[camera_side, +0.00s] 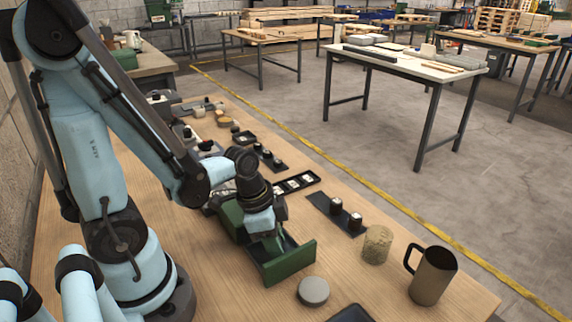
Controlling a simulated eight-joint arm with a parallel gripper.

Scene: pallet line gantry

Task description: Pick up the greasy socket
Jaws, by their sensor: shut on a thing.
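My gripper (276,243) points down into an open green drawer-like box (290,262) at the front middle of the wooden bench. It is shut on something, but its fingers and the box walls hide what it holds. I cannot make out a greasy socket for certain. Two small dark cylinders with pale tops, possibly sockets, stand on a dark strip to the right: one (336,205) and, nearer, another (355,222). They are apart from my gripper.
A grey round disc (313,291), a cork-coloured cylinder (376,245) and a brown mug (433,276) stand nearby on the bench (225,300). A dark tray (297,183) and several small parts lie behind my gripper. Bare wood shows left of the disc.

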